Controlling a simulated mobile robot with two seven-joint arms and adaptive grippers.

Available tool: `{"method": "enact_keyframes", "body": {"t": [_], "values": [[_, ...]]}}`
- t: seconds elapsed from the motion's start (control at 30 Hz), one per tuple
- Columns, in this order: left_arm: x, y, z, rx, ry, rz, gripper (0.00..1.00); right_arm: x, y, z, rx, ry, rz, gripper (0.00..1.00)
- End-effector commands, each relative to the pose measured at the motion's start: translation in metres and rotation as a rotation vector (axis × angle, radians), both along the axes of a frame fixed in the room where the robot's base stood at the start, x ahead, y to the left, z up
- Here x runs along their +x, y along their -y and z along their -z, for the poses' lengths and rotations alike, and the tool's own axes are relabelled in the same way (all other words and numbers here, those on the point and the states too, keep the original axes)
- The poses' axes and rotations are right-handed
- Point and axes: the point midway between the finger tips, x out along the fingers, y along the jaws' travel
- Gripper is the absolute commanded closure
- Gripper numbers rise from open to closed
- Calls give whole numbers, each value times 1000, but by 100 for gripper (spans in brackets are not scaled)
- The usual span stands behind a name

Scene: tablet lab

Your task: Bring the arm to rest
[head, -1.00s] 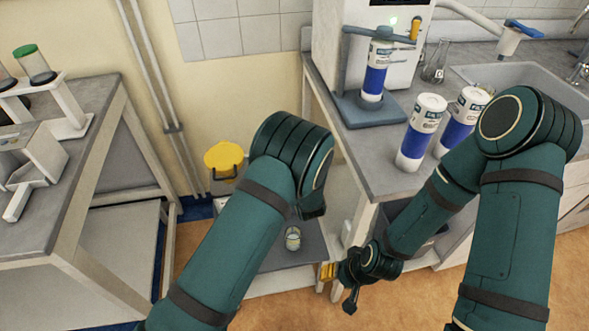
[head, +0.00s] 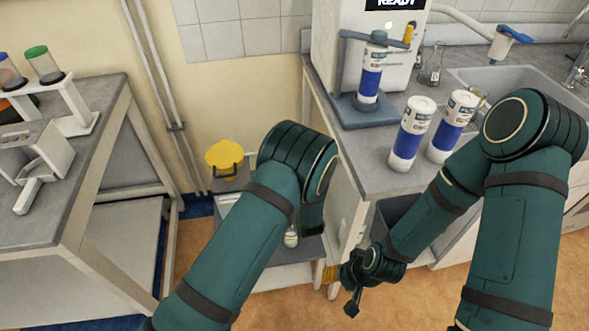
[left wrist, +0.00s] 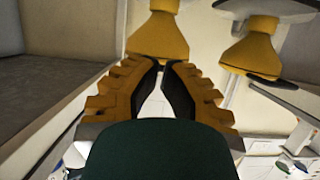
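My left arm (head: 235,250) comes in from the lower left and bends at its elbow, which hides the left gripper in the head view. In the left wrist view the left gripper (left wrist: 163,68) shows its two orange fingers with dark pads. A narrow gap lies between them and nothing is held. My right arm (head: 515,230) is folded, with its forearm pointing down and left. Its gripper (head: 331,273) hangs low beside the bench leg. An orange part shows there, but its fingers are too small to read.
A grey bench (head: 375,180) holds two white-and-blue bottles (head: 411,135) (head: 452,128) and a machine (head: 345,50) with a clamped bottle (head: 370,78). A side table (head: 60,215) with a tube rack (head: 70,95) stands left. A yellow object (head: 224,157) and a small glass vessel (head: 291,238) sit lower down between.

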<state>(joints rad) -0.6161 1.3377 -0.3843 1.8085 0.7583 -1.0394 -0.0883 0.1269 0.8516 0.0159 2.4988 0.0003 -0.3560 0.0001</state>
Motion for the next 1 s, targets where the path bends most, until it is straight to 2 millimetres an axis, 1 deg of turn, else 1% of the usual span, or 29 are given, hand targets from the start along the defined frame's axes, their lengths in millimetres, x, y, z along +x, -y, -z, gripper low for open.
{"method": "enact_keyframes", "body": {"t": [0.07, 0.2, 0.47, 0.57, 0.67, 0.77, 0.83, 0.87, 0.9, 0.97, 1.0], "values": [[-9, 3, 9, 1, -3, 2, 100, 0, 0, -1, 0, -1, 0, 53], [-16, 4, 18, -1, -1, 1, 100, 0, 0, -1, 0, -1, 1, 53], [-19, 5, 21, -1, 0, 0, 100, 0, 0, -1, 0, -1, 1, 53], [-23, -2, 25, -13, -35, -2, 100, 0, 0, -1, 0, -1, 1, 53], [-38, -22, 39, -54, -148, -3, 100, 0, 0, -1, 0, -1, 1, 53], [-71, -45, 58, -134, -332, 9, 100, 0, 0, -1, 0, -1, 1, 53], [-103, -59, 67, -207, -477, 33, 100, 0, 0, -1, 0, -1, 1, 53], [-118, -63, 69, -239, -535, 47, 100, 0, 0, -1, 0, -1, 1, 53], [-138, -67, 69, -282, -611, 67, 100, 0, 0, -1, 0, -1, 0, 53], [-169, -71, 67, -342, -713, 104, 100, 0, 0, -1, 0, -1, 1, 53], [-188, -73, 63, -377, -773, 130, 100, 0, 0, -1, 0, -1, 1, 53]]}}
